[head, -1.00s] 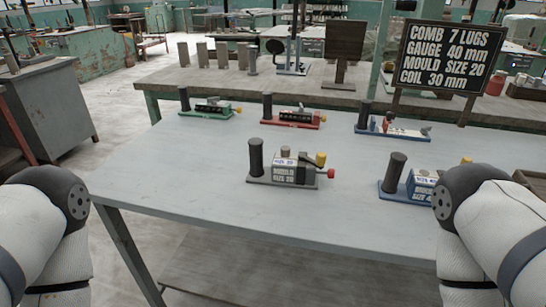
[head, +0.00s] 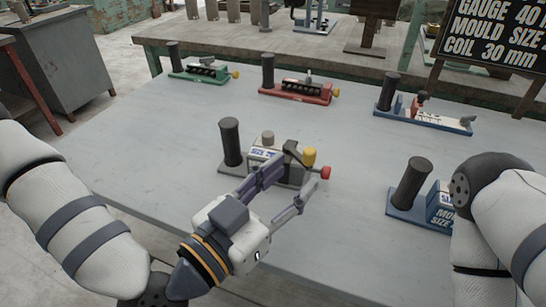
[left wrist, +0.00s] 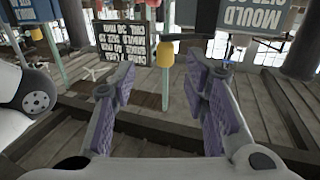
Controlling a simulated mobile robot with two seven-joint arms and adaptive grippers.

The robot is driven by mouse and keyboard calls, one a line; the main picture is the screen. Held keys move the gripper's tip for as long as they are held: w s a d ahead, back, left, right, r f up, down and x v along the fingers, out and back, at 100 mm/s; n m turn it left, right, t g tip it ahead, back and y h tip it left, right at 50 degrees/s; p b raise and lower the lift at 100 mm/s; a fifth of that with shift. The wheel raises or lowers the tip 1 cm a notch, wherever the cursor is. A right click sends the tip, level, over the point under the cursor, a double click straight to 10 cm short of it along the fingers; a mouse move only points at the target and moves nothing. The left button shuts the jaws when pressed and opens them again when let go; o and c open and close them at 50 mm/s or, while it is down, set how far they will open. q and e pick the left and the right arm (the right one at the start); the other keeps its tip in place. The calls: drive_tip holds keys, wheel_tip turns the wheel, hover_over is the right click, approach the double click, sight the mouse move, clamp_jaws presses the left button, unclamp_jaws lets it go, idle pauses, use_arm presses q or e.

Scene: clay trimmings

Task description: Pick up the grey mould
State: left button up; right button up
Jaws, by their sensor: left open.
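The grey mould (head: 262,154) stands upright on the table in the middle of the head view, with a dark post at its left end and yellow and red knobs at its right end. My left gripper (head: 298,180) is open just in front of its right half, and its fingers cover part of the mould. In the left wrist view, which looks upside down, a yellow knob (left wrist: 165,52) shows between the open fingers (left wrist: 160,85). The lettered mould side (left wrist: 262,20) shows at the top right. Contact cannot be told. My right gripper is hidden.
A blue mould (head: 402,205) stands to the right, partly behind my right arm. Green (head: 195,74), red (head: 290,93) and blue-based (head: 425,118) devices stand along the far side. A lettered board (head: 495,35) stands behind. The left part of the grey table (head: 150,140) is clear.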

sight(306, 156)
use_arm(q)
drive_tip(key=x, duration=0.7)
drive_tip(key=shift+w+a+r, duration=0.2)
drive_tip(key=shift+a+r, duration=0.05)
drive_tip(key=shift+r, duration=0.15)
clamp_jaws()
